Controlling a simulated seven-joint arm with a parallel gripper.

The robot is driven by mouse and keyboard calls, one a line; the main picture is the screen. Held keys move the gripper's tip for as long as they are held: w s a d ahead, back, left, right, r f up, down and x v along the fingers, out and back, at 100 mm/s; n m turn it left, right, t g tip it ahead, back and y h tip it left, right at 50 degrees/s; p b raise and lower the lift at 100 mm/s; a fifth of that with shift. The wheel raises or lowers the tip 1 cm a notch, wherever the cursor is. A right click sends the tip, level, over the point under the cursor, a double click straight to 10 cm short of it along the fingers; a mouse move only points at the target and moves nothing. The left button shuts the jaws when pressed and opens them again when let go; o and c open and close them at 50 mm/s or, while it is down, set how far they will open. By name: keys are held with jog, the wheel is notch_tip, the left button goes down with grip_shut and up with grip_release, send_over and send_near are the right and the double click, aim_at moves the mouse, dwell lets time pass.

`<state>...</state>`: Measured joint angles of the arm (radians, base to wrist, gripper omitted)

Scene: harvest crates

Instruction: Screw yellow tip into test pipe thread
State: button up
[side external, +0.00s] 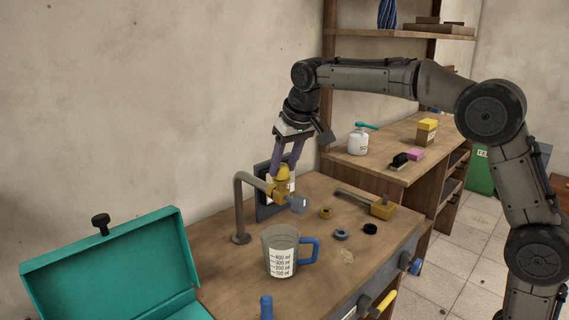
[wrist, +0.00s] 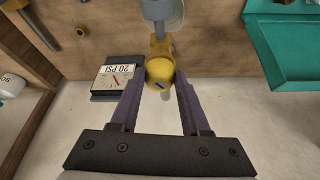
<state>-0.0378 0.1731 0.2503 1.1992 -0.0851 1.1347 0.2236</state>
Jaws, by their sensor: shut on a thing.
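The yellow tip (side external: 283,173) is a small dome-shaped piece above the brass fitting (side external: 280,193) at the end of the grey bent test pipe (side external: 240,205). My gripper (side external: 284,168) points down from above, its two purple fingers shut on the yellow tip. In the wrist view the tip (wrist: 160,74) sits between the fingertips (wrist: 163,82), a dark slot-like mark on its face. The brass body (wrist: 158,50) shows just beyond it. The tip looks in line with the fitting and touching it; how deep it sits in the thread is hidden.
A measuring cup (side external: 280,238) with a blue handle stands in front of the pipe. A gauge reading 20 PSI (wrist: 118,76) is beside the fitting. Small rings (side external: 341,234) and a brass-headed tool (side external: 382,208) lie to the right. An open teal box (side external: 105,262) is at left.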

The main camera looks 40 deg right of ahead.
jog(key=shift+m, duration=0.3)
jog(key=shift+m+h, duration=0.4)
jog(key=shift+m, duration=0.2)
jog(key=o, duration=0.8)
jog(key=shift+c, duration=0.2)
jog(key=shift+a, duration=0.1)
jog(key=shift+n+y, duration=0.3)
jog(key=shift+n, duration=0.5)
jog(key=shift+d+n+y, duration=0.2)
jog(key=shift+n+y, duration=0.2)
jog(key=shift+n, duration=0.5)
